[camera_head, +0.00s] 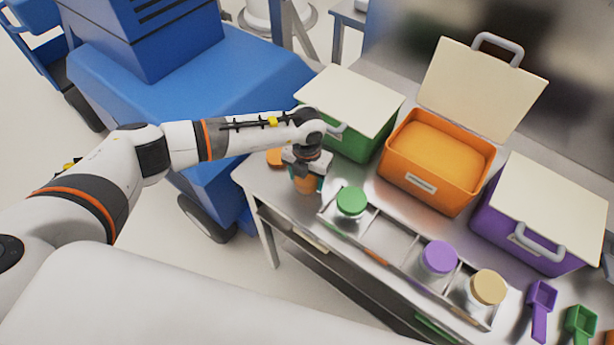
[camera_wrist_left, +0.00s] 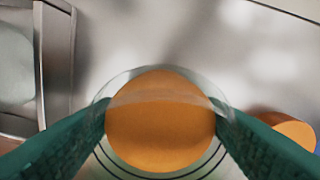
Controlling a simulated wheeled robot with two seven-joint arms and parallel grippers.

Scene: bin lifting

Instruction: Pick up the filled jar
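The filled jar (camera_head: 306,186) is clear, open at the top and holds orange material. It is near the table's left end. In the left wrist view the jar (camera_wrist_left: 160,125) sits upright between my two green-padded fingers. My left gripper (camera_head: 307,174) reaches down over it, and its fingers (camera_wrist_left: 160,112) press against the jar's sides. I cannot tell whether the jar's base touches the table. An orange lid (camera_head: 275,157) lies just left of the gripper and shows at the right in the wrist view (camera_wrist_left: 293,130). My right gripper is not in view.
A divided metal rack (camera_head: 396,250) holds jars with green (camera_head: 351,201), purple (camera_head: 440,257) and tan (camera_head: 487,287) lids. Behind stand a closed green bin (camera_head: 357,144), an open orange bin (camera_head: 415,184) and a closed purple bin (camera_head: 510,236). Scoops (camera_head: 541,300) lie at right.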

